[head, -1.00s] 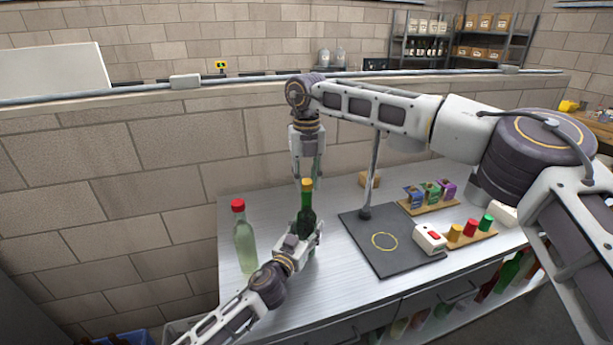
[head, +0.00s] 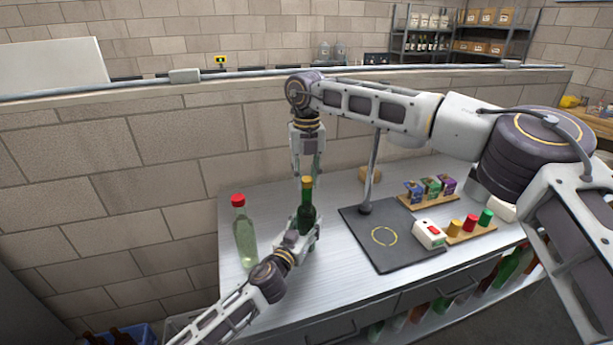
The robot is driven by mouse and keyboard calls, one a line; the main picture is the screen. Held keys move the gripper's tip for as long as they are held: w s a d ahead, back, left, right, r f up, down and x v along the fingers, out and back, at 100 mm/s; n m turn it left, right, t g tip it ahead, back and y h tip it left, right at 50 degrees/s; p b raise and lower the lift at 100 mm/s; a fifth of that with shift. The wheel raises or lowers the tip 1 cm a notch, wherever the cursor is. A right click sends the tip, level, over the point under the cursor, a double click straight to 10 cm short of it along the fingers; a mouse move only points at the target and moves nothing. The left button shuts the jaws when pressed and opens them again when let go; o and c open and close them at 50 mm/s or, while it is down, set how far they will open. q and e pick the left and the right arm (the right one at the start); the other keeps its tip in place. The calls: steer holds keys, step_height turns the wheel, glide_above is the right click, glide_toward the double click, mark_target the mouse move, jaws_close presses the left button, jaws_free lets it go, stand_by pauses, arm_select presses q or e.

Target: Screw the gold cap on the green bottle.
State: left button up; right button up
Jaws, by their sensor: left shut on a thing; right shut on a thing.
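The green bottle (head: 307,214) stands upright on the metal bench with a gold cap (head: 306,182) at the top of its neck. My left gripper (head: 303,236) is shut around the lower body of the bottle. My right gripper (head: 307,181) points straight down from above, shut on the gold cap, in line with the neck. The cap appears to touch the mouth; whether its thread is engaged is too small to tell.
A pale bottle with a red cap (head: 245,236) stands to the left. Right are a dark mat (head: 400,258) with a yellow ring, a post (head: 375,170), a white device (head: 429,235), a cap strip (head: 482,233) and small boxes (head: 431,188). Bare bench lies in front.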

steer(key=shift+f, duration=0.55)
steer(key=m, duration=0.6)
steer(key=shift+m, duration=0.4)
steer(key=m, duration=1.2)
steer(key=shift+m, duration=0.4)
steer(key=m, duration=0.7)
stand_by(0.3)
steer(key=o, duration=0.6)
